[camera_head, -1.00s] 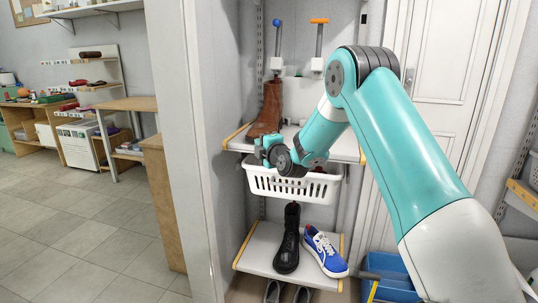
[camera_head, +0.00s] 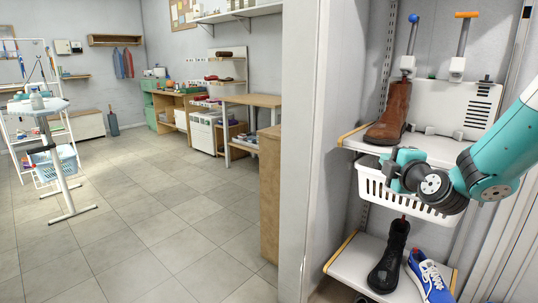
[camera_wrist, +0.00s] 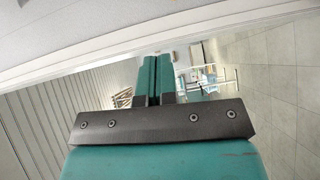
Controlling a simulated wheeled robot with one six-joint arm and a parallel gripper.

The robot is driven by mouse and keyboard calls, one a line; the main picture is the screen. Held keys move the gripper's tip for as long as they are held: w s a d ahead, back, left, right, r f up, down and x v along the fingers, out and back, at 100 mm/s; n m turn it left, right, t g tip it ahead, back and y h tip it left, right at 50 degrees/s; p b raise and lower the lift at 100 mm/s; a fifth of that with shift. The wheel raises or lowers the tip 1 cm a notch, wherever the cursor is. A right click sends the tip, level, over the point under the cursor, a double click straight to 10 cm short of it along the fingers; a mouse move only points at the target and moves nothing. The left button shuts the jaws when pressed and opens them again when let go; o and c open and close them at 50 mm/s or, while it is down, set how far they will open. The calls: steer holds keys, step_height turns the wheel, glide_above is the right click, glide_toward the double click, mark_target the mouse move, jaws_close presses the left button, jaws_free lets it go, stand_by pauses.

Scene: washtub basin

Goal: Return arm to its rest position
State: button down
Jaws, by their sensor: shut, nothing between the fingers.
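My gripper (camera_head: 393,170) is at the left end of my teal arm, in front of the white basket under the upper shelf in the head view. In the wrist view my gripper (camera_wrist: 154,62) shows its two teal fingers pressed together with nothing between them. My arm is bent and enters from the right edge of the head view. My gripper overlaps the basket in the picture; I cannot tell whether they touch.
A white basket (camera_head: 371,188) hangs under the upper shelf (camera_head: 430,148), which bears a brown boot (camera_head: 391,115). A wall edge (camera_head: 303,150) stands left. Open tiled floor (camera_head: 150,220) lies beyond.

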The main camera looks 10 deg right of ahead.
steer(key=s+a+m+g+y, duration=0.2)
steer(key=s+a+g+y, duration=0.15)
steer(key=s+a, duration=0.4)
steer(key=s+a+m+g+y, duration=0.1)
steer(key=s+a+g+y, duration=0.25)
steer(key=a, duration=0.75)
steer(key=s+a+f+m+g+h, duration=0.15)
steer(key=s+m+g, duration=0.3)
steer(key=s, duration=0.75)
steer(key=s+a+f+m+g+h, duration=0.1)
steer(key=s+a+m+g+h, duration=0.15)
steer(key=s+g, duration=0.7)
step_height(320, 180, up, 22)
steer(key=s+d+t+y+p, duration=0.1)
steer(key=s+t+p, duration=0.1)
steer(key=p, duration=1.9)
steer(key=shift+s+t+p, duration=0.35)
steer(key=shift+t+p, duration=0.05)
steer(key=shift+t, duration=0.4)
